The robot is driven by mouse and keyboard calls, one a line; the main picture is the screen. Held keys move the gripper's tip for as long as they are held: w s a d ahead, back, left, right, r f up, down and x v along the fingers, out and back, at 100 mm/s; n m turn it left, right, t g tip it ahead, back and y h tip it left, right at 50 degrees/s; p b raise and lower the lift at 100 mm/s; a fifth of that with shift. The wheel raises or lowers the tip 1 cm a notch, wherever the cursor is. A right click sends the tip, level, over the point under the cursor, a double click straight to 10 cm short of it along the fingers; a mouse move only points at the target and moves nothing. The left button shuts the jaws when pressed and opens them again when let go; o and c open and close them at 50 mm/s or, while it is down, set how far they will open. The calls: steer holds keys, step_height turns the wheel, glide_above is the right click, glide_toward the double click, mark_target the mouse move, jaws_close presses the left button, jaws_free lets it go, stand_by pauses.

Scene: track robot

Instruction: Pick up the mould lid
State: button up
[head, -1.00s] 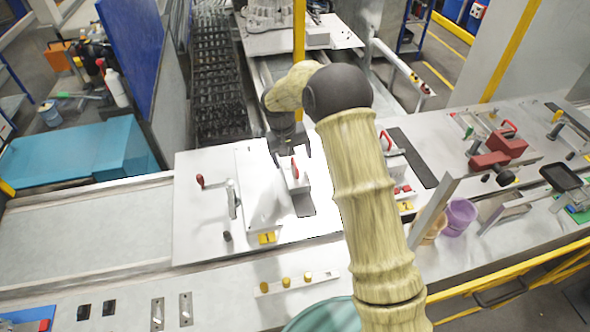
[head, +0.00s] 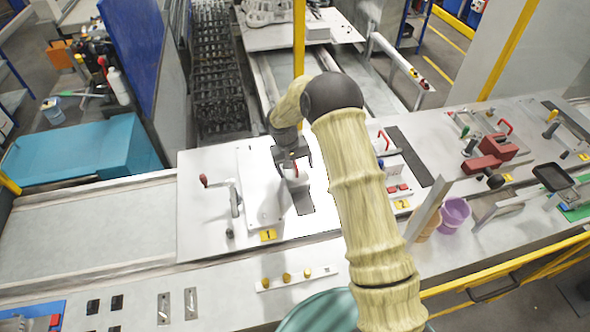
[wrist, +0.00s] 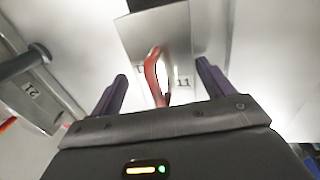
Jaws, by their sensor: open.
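The mould lid looks like a pale block with a red handle; in the head view the block (head: 299,183) stands at station 1, mostly hidden behind my gripper. In the wrist view the red handle (wrist: 152,76) stands upright between the two dark fingers, a little left of their middle. My gripper (head: 294,165) is open and hangs just above the handle; it also shows in the wrist view (wrist: 160,82). The fingers are on either side of the handle with a gap on both sides. I cannot tell whether the fingertips reach down level with it.
A red-knobbed crank lever (head: 204,181) stands left of the block, with a yellow tag 1 (head: 268,235) in front. A second red handle (head: 384,140) stands to the right at station 2. A purple cup (head: 454,215) is farther right. The left conveyor bed (head: 90,225) is empty.

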steer(key=shift+c, duration=0.2)
steer(key=c, duration=1)
steer(key=shift+r, duration=0.1)
step_height(320, 180, up, 10)
steer(key=b, duration=0.4)
